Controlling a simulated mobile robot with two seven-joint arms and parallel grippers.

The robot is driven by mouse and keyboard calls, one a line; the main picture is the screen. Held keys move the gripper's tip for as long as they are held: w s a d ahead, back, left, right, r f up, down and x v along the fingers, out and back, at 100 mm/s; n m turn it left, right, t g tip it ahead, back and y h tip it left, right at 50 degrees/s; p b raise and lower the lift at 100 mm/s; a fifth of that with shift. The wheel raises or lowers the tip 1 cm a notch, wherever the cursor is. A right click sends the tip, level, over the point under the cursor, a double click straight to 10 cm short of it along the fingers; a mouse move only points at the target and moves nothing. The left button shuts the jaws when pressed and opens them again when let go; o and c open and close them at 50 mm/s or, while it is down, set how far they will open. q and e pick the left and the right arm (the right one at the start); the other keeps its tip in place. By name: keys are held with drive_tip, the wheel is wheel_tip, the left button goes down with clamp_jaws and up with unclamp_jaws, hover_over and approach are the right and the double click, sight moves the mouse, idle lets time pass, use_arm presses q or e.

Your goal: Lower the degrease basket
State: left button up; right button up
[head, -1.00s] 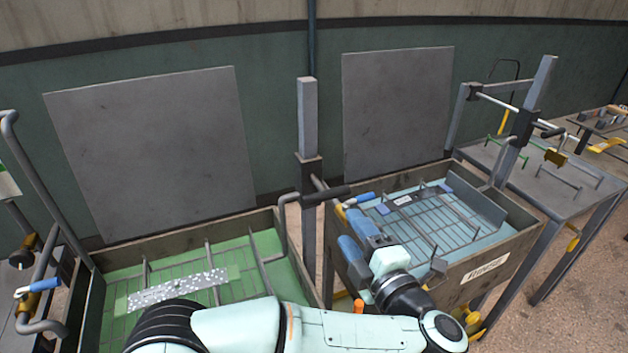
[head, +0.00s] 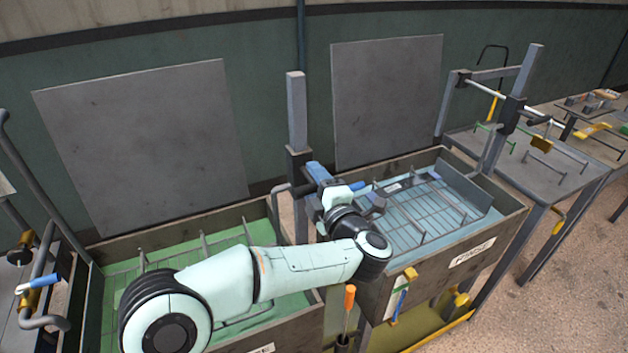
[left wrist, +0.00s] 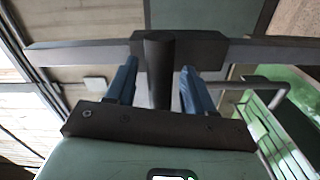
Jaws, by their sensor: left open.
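The degrease basket (head: 205,247) is a grey wire rack in the left tank (head: 180,223), which holds green liquid. My left arm covers much of the basket, and I cannot tell how deep it sits. A grey lift post (head: 297,110) with a dark sliding block (head: 298,160) stands between the tanks. My left gripper (head: 314,188) is at this block. In the left wrist view its blue fingers (left wrist: 160,82) are open, one on each side of a dark round handle (left wrist: 158,60). They appear apart from it. My right gripper is out of view.
The rinse tank (head: 488,250) with blue liquid and its own wire basket (head: 440,205) is to the right. An orange-handled tool (head: 350,297) stands upright in front between the tanks. A grey table (head: 560,165) stands farther right.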

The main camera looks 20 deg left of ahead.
use_arm(q)
drive_tip(key=shift+c, duration=0.3)
clamp_jaws()
wheel_tip(320, 180, down, 17)
drive_tip(key=b, duration=1.3)
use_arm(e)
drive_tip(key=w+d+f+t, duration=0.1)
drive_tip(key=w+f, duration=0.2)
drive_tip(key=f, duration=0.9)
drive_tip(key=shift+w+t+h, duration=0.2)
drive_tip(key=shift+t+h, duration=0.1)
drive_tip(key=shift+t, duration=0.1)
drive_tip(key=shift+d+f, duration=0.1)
use_arm(q)
drive_tip(key=shift+o, duration=0.3)
unclamp_jaws()
drive_tip(key=shift+r, duration=0.1)
